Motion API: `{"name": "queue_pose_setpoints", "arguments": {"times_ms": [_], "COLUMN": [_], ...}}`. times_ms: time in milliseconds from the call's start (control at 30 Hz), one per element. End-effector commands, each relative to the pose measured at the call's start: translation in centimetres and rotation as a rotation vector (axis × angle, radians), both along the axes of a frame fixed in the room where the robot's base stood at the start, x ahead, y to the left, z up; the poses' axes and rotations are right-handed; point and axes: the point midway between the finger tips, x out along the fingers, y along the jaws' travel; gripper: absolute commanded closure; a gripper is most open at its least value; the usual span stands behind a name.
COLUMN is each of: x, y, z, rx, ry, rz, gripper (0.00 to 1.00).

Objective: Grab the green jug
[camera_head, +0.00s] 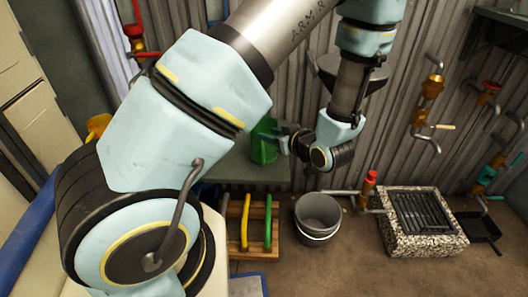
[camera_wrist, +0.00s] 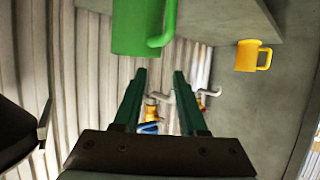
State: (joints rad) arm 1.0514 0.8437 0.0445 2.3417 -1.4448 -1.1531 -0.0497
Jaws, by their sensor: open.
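The green jug (camera_head: 264,141) stands on a grey-green table (camera_head: 236,170) against the corrugated wall, partly hidden by my arm. My gripper (camera_head: 284,144) is just right of the jug, close to its side. In the wrist view the jug (camera_wrist: 137,28) is at the top, cut off by the frame, with its handle on the right side. The two dark green fingers (camera_wrist: 158,76) are spread apart with nothing between them. The jug lies beyond the fingertips; I cannot tell whether they touch it.
A yellow mug (camera_wrist: 253,56) is to the right in the wrist view. Below the table are a wooden rack (camera_head: 250,225) with coloured handles and a grey bucket (camera_head: 318,217). A stone-edged grate (camera_head: 420,219) is at right. Pipes with valves (camera_head: 430,88) line the wall.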

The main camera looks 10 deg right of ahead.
Motion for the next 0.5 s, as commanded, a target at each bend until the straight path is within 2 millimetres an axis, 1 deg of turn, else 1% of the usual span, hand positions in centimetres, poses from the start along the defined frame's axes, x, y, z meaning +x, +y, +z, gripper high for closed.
{"name": "queue_pose_setpoints", "arguments": {"times_ms": [33,100,200,367,500], "x": [0.8,1.8,2.8,3.7,5.2], "y": [0.5,0.9,1.4,1.7,2.4], "z": [-0.3,-0.7,-1.2,-1.6,-2.2], "rx": [0.002,0.001,-0.001,-0.001,-0.002], "ry": [0.000,-0.001,0.001,0.002,0.001], "rz": [0.004,0.004,0.002,0.001,0.003], "gripper": [0.59,0.59,0.59,0.59,0.59]}}
